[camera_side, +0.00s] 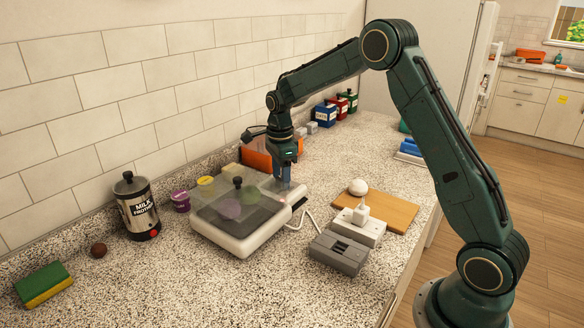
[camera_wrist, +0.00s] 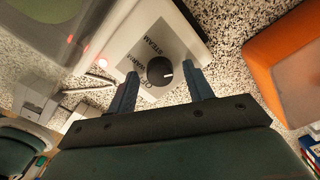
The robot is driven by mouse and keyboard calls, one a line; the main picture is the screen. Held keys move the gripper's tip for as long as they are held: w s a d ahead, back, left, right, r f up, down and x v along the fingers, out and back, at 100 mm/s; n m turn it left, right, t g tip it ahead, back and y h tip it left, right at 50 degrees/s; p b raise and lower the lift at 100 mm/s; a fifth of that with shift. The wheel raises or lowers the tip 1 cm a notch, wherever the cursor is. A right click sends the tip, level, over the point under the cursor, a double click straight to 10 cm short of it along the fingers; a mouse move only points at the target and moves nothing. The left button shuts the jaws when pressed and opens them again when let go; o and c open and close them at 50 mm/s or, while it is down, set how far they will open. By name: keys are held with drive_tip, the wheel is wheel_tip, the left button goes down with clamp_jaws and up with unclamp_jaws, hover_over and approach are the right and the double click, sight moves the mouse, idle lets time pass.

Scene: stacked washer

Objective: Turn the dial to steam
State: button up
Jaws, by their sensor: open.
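The black dial (camera_wrist: 160,71) sits on the grey label panel of a white appliance (camera_wrist: 128,50). Its short white mark points to the right in the wrist view. The word STEAM is printed above it there, with other words to its left and below left. My gripper (camera_wrist: 163,75) is open, with one finger on each side of the dial and visible gaps to it. In the side view my gripper (camera_side: 284,186) points down over the right end of the white appliance (camera_side: 245,243); the dial is too small to make out there.
The appliance has a clear lid with a black knob (camera_side: 238,182). An orange box (camera_side: 257,158) stands just behind my gripper. A grey block (camera_side: 338,252) and a wooden board (camera_side: 388,208) lie right of it. A milk frother (camera_side: 137,208) stands left.

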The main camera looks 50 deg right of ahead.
wheel_tip(320, 180, up, 14)
idle(0.7)
drive_tip(key=s+a+r+n+t, duration=0.2)
drive_tip(key=s+a+r+n, duration=0.2)
drive_tip(key=s+n, duration=0.3)
drive_tip(key=s+a+r+n+t, duration=0.1)
drive_tip(key=s+a+r+n, duration=0.35)
drive_tip(key=s, duration=0.45)
drive_tip(key=s+a+f+n+t, duration=0.1)
drive_tip(key=s+f+n, duration=0.2)
drive_tip(key=s+n, duration=0.3)
drive_tip(key=s+a+f+n+t, duration=0.1)
drive_tip(key=s+a+f+n, duration=0.1)
drive_tip(key=s+n, duration=0.4)
drive_tip(key=s+f, duration=0.1)
drive_tip(key=s, duration=0.3)
drive_tip(key=shift+f+n+t, duration=0.15)
drive_tip(key=shift+n+t, duration=0.15)
drive_tip(key=shift+n, duration=0.05)
